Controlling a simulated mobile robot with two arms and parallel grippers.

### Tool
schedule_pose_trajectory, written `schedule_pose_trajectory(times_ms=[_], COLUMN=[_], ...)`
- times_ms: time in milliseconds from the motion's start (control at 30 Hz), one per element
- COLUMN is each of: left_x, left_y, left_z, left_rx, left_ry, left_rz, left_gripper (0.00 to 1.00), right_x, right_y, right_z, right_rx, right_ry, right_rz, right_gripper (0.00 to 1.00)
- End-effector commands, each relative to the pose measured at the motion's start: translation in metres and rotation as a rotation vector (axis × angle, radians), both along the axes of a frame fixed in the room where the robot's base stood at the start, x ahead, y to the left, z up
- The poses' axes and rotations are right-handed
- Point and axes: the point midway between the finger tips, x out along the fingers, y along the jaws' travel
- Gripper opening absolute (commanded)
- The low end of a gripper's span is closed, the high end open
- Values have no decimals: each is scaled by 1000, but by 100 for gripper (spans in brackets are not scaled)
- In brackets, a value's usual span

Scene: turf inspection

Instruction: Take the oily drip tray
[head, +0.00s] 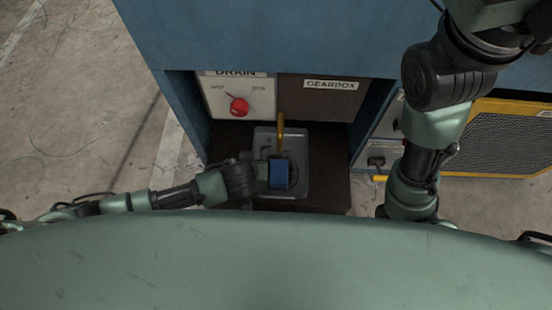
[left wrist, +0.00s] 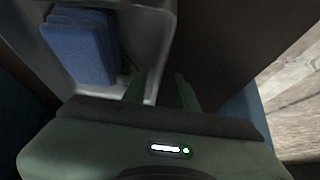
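The drip tray (head: 303,142) is a grey, shallow, rounded-corner tray in the dark recess under the blue cabinet. A blue folded pad or block (head: 279,174) is in it, and its inside shows dark marks. In the left wrist view the tray wall (left wrist: 156,62) runs down between my left gripper's fingers (left wrist: 161,90), which stand apart, one on each side. Whether they touch the wall cannot be told. The blue pad also shows there (left wrist: 82,48). In the head view my left gripper (head: 262,173) is at the tray's left side. My right gripper is outside the view.
A yellow lever (head: 281,132) hangs over the tray's back edge. Behind it are a drain panel with a red knob (head: 239,107) and a brown gearbox panel (head: 322,100). Cabinet walls bound the recess left and right. A yellow-framed grille (head: 508,140) is at right.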

Motion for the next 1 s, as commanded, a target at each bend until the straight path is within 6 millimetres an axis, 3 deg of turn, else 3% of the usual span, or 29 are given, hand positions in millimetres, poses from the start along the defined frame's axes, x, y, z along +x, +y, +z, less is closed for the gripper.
schedule_pose_trajectory(times_ms=[333,433,467,1000], left_x=[-2,-2,-2,-2], left_y=[-2,-2,-2,-2], left_z=[-3,-3,-3,-3], left_rx=[-1,-1,-1,0], left_ry=[0,0,0,0], left_rz=[1,1,1,1], left_gripper=[28,3,0,0], right_x=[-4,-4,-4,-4], right_y=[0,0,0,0], right_z=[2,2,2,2], right_rx=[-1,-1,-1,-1], right_ry=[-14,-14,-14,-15], right_rz=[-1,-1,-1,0], right_gripper=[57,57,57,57])
